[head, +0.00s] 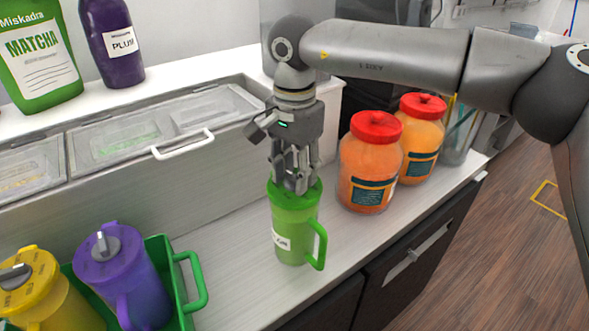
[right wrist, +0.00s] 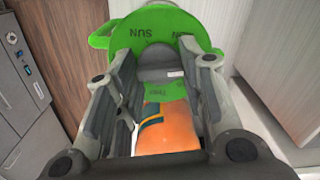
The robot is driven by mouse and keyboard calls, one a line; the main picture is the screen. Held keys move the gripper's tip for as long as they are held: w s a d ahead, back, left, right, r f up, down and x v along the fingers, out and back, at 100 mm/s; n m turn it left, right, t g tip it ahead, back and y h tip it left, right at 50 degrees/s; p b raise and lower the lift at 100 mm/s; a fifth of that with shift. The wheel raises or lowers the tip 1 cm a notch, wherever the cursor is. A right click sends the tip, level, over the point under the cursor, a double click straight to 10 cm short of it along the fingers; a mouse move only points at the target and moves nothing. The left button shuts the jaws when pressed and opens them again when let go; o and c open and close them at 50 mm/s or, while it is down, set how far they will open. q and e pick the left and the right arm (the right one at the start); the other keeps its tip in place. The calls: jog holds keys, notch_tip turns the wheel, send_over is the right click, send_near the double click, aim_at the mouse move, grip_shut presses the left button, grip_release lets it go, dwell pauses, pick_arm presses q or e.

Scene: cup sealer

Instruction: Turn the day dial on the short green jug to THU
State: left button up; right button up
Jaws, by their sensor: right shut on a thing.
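The short green jug (head: 296,238) stands upright on the counter with its handle toward the front right. My right gripper (head: 297,183) comes down from above onto its lid and is shut on the grey day dial (right wrist: 158,62). In the right wrist view the green lid (right wrist: 190,25) carries day letters. SUN reads near the far side and THU reads on the near side, between my fingers. A small white mark shows on the dial's near right edge. Which day it points at is unclear. My left gripper is not in view.
Two orange jars with red lids (head: 370,165) (head: 420,140) stand close to the right of the jug. A green crate (head: 183,290) holds a purple jug (head: 120,275) and a yellow jug (head: 45,300) at the front left. Bare counter lies between crate and jug.

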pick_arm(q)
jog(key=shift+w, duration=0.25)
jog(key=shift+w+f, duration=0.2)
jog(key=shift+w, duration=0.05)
pick_arm(e)
jog(key=shift+m, duration=0.4)
jog(key=m+b, duration=0.2)
jog(key=m, duration=0.2)
jog(key=shift+f, duration=0.15)
jog(key=m+b, duration=0.2)
jog(key=m, duration=0.2)
jog(key=m+b, duration=0.1)
jog(key=m, duration=0.5)
jog(key=shift+b, duration=0.35)
pick_arm(q)
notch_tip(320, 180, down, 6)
jog(key=b, duration=0.1)
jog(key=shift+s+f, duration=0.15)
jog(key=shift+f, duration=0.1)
pick_arm(e)
jog(key=m, duration=0.4)
jog(key=shift+m, duration=0.4)
jog(key=shift+s, duration=0.1)
